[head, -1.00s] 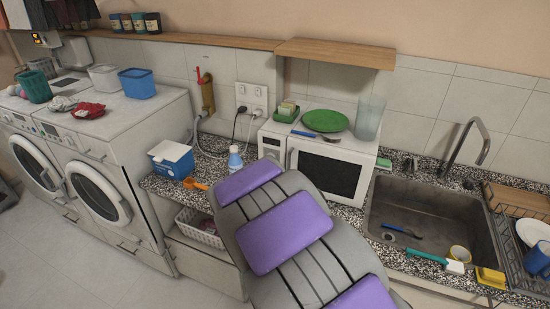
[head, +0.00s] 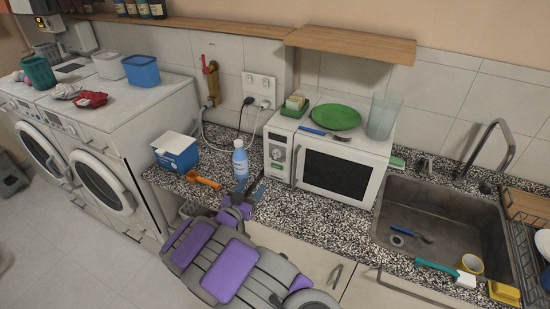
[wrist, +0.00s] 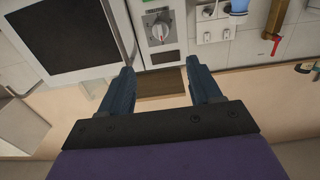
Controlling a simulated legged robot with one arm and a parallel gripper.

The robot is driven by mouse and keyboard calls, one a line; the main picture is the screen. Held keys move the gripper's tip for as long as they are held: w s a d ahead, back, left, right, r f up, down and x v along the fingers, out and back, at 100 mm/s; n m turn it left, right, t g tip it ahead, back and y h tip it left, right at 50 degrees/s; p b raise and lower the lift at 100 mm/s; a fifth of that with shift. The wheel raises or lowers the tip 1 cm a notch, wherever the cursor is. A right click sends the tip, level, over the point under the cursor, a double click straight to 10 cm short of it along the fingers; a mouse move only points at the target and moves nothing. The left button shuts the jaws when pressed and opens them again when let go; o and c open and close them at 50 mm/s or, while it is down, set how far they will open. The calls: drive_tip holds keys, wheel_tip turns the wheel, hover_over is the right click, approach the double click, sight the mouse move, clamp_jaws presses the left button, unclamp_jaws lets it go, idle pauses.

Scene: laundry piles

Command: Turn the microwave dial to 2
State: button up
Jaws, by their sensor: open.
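The white microwave (head: 338,172) stands on the speckled counter, its dark door shut. Its control panel is left of the door, with a round dial (head: 277,153). The wrist view is turned upside down; there the dial (wrist: 159,29) shows light grey above the gap between my fingers, and the door (wrist: 65,35) is at left. The dial's setting is too small to read. My gripper (head: 249,191) is open and empty, low over the counter, in front of and left of the panel. In the wrist view my gripper (wrist: 165,82) has its dark fingers spread, apart from the dial.
A green plate (head: 334,117) and a glass (head: 384,117) are on the microwave. The sink (head: 435,215) is at right.

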sight(275, 157)
drive_tip(key=b+x, duration=0.2)
drive_tip(key=x, duration=1.5)
drive_tip(key=shift+f, duration=0.1)
drive_tip(key=shift+a, duration=0.1)
drive_tip(key=c, duration=1)
